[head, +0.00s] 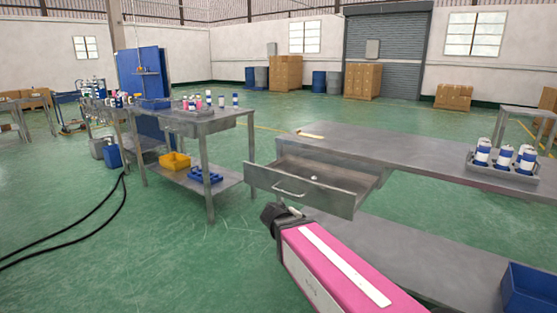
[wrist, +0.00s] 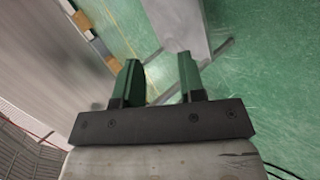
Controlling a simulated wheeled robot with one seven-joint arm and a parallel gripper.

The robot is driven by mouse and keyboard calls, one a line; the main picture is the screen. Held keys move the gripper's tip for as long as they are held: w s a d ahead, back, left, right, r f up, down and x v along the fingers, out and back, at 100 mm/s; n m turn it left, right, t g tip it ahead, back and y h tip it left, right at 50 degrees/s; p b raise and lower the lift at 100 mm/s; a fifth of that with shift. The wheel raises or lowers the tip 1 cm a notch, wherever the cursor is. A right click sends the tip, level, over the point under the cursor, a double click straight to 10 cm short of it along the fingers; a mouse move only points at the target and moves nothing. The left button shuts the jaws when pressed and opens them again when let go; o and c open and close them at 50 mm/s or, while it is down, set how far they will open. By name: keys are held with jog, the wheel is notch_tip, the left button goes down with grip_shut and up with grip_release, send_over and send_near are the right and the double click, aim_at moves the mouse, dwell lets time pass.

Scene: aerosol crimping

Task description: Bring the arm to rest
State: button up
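My gripper (wrist: 159,68) shows in the wrist view with its two dark green fingers apart and nothing between them. Behind the fingers are green floor and a grey surface that I cannot identify for certain. In the head view my pink and white arm reaches up from the bottom, in front of the grey metal workbench (head: 420,155). Its dark end is close to the open drawer (head: 305,190) of that bench. The fingers cannot be made out in the head view, so I cannot tell whether they are clear of the drawer.
The drawer sticks out, with a small light object (head: 313,178) inside. A grey tray (head: 510,176) of blue and white cans stands on the bench's right. A blue bin (head: 527,288) is at lower right. Another table (head: 220,121) stands left; black hoses cross the floor.

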jog(key=s+d+f+m+g+y, duration=0.6)
jog(key=s+d+f+m+y, duration=0.1)
jog(key=f, duration=0.6)
jog(key=shift+s+d+g+y, duration=0.4)
jog(key=shift+s+d, duration=0.65)
jog(key=shift+d, duration=0.8)
